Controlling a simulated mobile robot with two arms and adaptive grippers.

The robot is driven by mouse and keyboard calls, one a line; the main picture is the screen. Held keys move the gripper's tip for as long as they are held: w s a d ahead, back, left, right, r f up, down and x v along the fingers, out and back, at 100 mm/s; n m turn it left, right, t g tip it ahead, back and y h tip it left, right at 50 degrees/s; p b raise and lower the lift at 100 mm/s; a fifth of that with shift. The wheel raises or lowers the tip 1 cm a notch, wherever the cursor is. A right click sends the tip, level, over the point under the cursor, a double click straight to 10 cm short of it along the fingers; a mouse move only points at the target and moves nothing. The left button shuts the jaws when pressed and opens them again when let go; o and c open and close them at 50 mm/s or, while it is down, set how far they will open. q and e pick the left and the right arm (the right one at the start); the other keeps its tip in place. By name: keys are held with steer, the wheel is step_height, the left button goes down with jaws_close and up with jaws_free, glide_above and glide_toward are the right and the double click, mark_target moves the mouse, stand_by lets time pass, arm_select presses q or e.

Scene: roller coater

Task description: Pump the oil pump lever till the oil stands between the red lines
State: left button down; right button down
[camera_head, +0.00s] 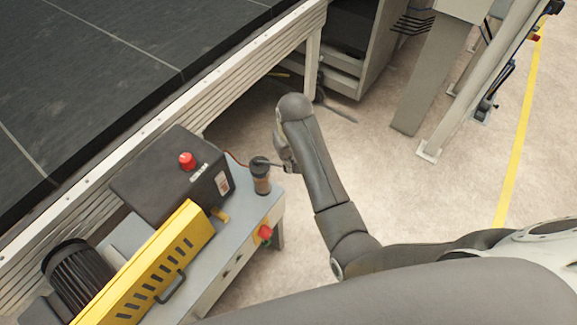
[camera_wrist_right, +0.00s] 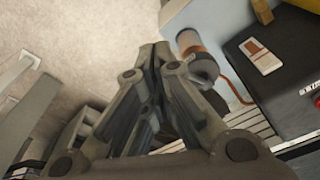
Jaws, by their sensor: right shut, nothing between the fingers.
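The oil pump (camera_head: 261,181) is a small upright cylinder with a dark top and an amber body, at the right edge of the grey machine table. It also shows in the right wrist view (camera_wrist_right: 190,45), just right of the fingers. A thin dark lever seems to reach from its top toward my right gripper (camera_head: 285,159). My right gripper is shut and empty, close beside the pump on its right; I cannot tell whether it touches the lever. Its fingers (camera_wrist_right: 148,62) fill the middle of the wrist view. The oil level and red lines are too small to read. My left gripper is out of view.
A dark box (camera_head: 150,180) with a red button (camera_head: 186,161) stands left of the pump. A yellow slotted guard (camera_head: 150,268) and a motor (camera_head: 76,272) are nearer. A red knob (camera_head: 265,232) sits on the table's side.

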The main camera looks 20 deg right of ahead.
steer(key=shift+f, duration=0.45)
steer(key=shift+f, duration=0.15)
